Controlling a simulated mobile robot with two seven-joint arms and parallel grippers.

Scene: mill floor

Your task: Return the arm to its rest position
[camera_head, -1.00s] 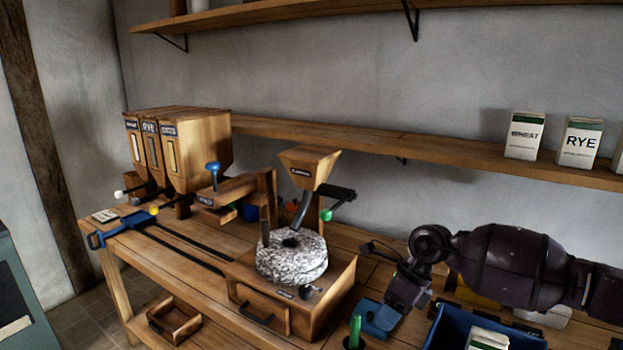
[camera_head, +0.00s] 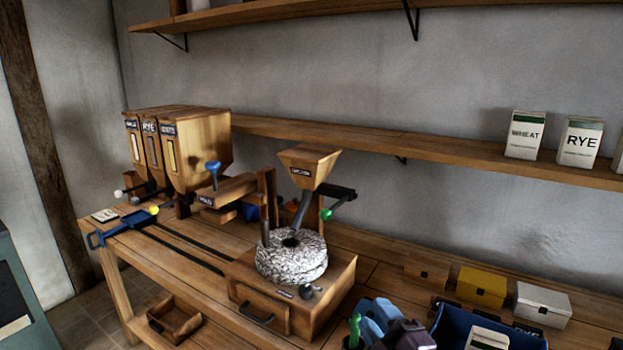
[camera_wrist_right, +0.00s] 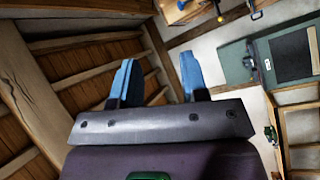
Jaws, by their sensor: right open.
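My right gripper (camera_head: 374,318) shows at the bottom of the head view, right of the millstone, with its blue fingers and part of the dark wrist in sight. In the right wrist view its two blue fingers (camera_wrist_right: 157,82) stand apart with nothing between them. The rest of the right arm is out of the head view. My left gripper is not in view.
The wooden mill with its speckled millstone (camera_head: 291,257) stands on the bench just left of the gripper. A blue bin (camera_head: 520,332), a yellow box (camera_head: 481,287) and a white box (camera_head: 543,304) are to the right. A green-handled tool (camera_head: 355,328) stands close by.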

